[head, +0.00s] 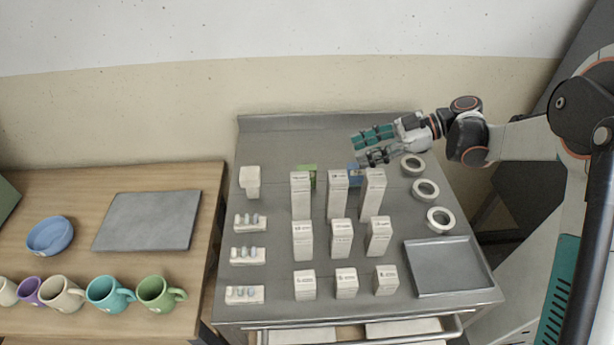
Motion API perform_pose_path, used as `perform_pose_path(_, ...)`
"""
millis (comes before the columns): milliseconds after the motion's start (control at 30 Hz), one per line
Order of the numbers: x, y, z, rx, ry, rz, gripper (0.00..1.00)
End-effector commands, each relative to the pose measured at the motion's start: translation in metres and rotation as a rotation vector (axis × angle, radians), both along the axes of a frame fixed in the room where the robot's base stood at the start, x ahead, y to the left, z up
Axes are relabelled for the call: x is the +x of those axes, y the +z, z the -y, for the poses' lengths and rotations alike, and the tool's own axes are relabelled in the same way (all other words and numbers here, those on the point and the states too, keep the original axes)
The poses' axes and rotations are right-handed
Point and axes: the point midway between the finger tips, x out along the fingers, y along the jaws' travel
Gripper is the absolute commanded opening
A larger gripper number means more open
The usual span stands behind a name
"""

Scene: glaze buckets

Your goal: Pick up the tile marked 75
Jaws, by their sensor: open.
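No marking "75" is readable, so I cannot tell which thing is the tile marked 75. A green piece (313,170) and a blue piece (355,170) show behind the tall white boxes at the back, partly hidden by them. My gripper (359,149) is open and empty, pointing left over the back right of the grey metal table (275,143). In the picture it is just above the blue piece and the back boxes; I cannot tell its height over the table.
White boxes (342,237) stand in three rows, tallest at the back. Small holders (246,256) line the left. Tape-like rings (425,190) and an empty grey tray (452,284) are at right. A wooden table (165,266) holds mugs, a blue bowl and a grey slab.

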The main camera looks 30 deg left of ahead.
Motion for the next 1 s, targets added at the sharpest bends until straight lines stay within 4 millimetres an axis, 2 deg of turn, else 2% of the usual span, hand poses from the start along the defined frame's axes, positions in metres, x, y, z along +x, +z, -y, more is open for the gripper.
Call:
perform_pose_path(400, -0.032, -0.028, -0.057, 0.001, 0.004, 0.000, 0.44)
perform_pose_path(733, -0.042, -0.037, -0.073, 0.000, 0.002, -0.001, 0.44)
perform_pose_path(1000, -0.059, -0.053, -0.101, 0.001, 0.002, 0.000, 0.44)
